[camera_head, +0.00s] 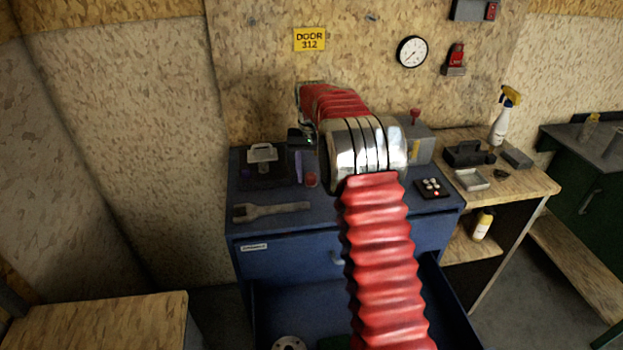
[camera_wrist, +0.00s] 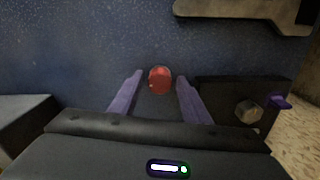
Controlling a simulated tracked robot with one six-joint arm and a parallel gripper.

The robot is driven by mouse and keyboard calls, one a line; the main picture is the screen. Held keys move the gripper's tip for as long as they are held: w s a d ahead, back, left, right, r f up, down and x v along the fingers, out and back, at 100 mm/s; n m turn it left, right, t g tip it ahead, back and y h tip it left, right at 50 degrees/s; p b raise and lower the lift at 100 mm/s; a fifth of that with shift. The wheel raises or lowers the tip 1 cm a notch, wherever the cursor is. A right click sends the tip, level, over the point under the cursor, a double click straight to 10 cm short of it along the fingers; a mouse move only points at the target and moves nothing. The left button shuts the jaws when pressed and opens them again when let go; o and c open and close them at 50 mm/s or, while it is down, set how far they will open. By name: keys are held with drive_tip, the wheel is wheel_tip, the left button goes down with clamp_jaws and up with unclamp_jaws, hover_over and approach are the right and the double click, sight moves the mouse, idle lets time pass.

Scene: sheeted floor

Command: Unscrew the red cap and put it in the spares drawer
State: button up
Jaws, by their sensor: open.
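The red cap (camera_wrist: 160,80) shows in the wrist view between the tips of my two purple fingers, with visible gaps at its sides. A dark grey shape lies below it in the picture; I cannot tell whether the cap sits on it. In the head view the small red cap (camera_head: 311,180) is on the blue bench top, just right of my gripper's purple finger. My gripper (camera_wrist: 160,78) is open and empty, pointing down over the bench. An open blue drawer (camera_head: 262,300) is below the bench front, partly hidden by my arm; I cannot read its label.
A grey flat tool (camera_head: 270,211) lies near the bench's front edge. A dark block with a hex nut (camera_wrist: 247,111) and purple lever stands close right of my fingers in the wrist view. A button box (camera_head: 432,188) is at the bench's right. A disc (camera_head: 289,343) lies in the drawer.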

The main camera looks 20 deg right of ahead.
drive_tip(key=m, duration=0.4)
drive_tip(key=shift+c, duration=0.4)
clamp_jaws()
drive_tip(key=n, duration=0.4)
drive_tip(key=shift+n, duration=0.3)
drive_tip(key=n, duration=0.9)
drive_tip(key=shift+n, duration=0.4)
drive_tip(key=n, duration=0.5)
idle(0.4)
